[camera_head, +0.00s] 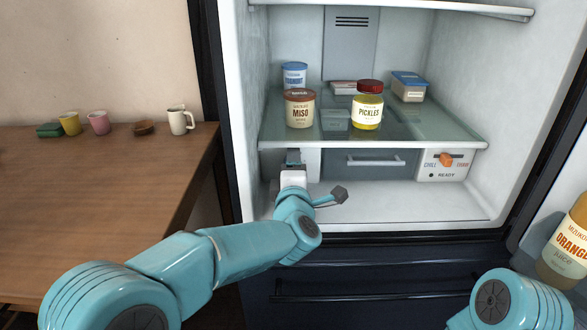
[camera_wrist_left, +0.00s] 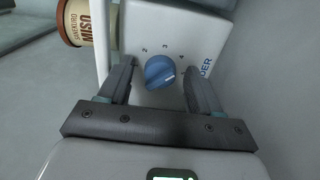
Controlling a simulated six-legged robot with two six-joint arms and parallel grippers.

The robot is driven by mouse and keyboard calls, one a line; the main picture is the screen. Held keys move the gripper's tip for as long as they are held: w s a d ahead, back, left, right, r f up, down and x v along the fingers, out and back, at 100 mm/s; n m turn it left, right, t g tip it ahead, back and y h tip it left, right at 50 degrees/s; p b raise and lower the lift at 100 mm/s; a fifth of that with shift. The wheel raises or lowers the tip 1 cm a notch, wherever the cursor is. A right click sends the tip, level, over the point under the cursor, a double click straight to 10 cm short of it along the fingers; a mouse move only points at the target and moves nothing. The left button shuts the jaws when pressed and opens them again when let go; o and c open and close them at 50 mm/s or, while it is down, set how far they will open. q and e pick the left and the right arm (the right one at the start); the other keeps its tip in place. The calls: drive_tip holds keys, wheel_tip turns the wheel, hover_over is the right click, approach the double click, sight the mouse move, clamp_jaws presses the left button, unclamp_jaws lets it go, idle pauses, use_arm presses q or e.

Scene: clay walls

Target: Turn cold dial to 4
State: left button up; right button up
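The cold dial (camera_wrist_left: 160,71) is a round blue knob on a pale box (camera_wrist_left: 210,40) in the left wrist view. The numbers 2, 3 and 4 show around it, with part of the word COLDER on its right. A pale mark lies on the knob's right side, below the 4; its exact setting is hard to tell. My left gripper (camera_head: 293,158) is open inside the fridge, under the glass shelf. Its fingers stand either side of the knob with gaps, and nothing is held. In the head view my gripper hides the knob. My right gripper is out of view.
Above, the glass shelf (camera_head: 400,138) carries a miso tub (camera_head: 300,112), a pickles jar (camera_head: 367,112) and other containers. An orange dial (camera_head: 446,160) sits on a white panel to the right. A juice bottle (camera_head: 565,250) stands in the door. The fridge floor (camera_head: 420,203) is mostly clear.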

use_arm(q)
drive_tip(key=shift+s, duration=0.1)
drive_tip(key=s+p, duration=0.1)
drive_tip(key=s, duration=1.5)
drive_tip(key=shift+s, duration=0.15)
